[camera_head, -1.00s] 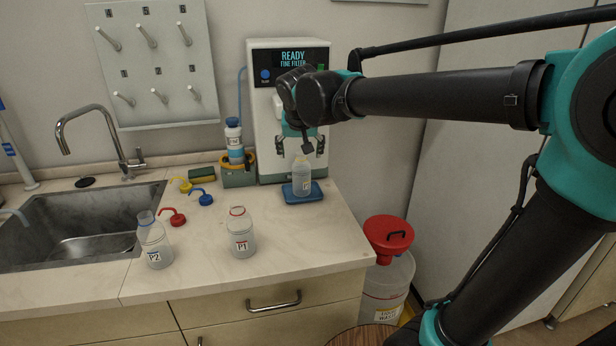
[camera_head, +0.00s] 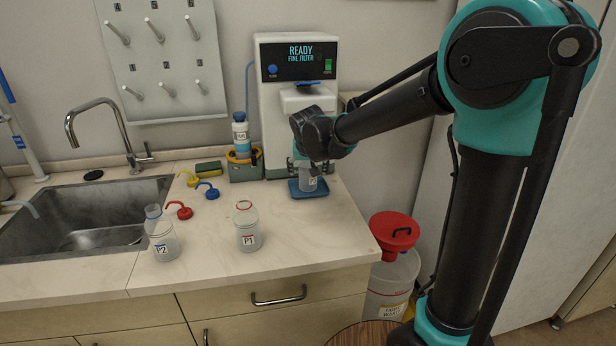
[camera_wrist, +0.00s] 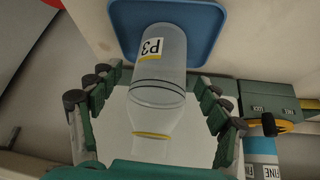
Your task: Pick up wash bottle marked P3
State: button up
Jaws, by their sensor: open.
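The wash bottle marked P3 (camera_head: 308,183) is translucent with a yellow ring at its neck. It stands on a blue tray (camera_head: 296,193) in front of the white machine, partly hidden by my arm in the head view. In the wrist view the bottle (camera_wrist: 158,75) shows its P3 label and lies between the two fingers of my gripper (camera_wrist: 150,112). The fingers are spread, one on each side, with gaps between them and the bottle. The blue tray (camera_wrist: 207,25) shows beyond it.
Bottles P2 (camera_head: 162,242) and P1 (camera_head: 248,238) stand on the counter left of the tray. Red, blue and yellow caps with spouts lie behind them. The white machine (camera_head: 268,120) reads READY FINE FILTER. A red funnel (camera_head: 394,232) sits on a container beside the counter.

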jog(key=shift+x, duration=1.2)
jog(key=shift+c, duration=0.4)
jog(key=c, duration=1.6)
jog(key=shift+r, duration=0.1)
jog(key=shift+r, duration=0.1)
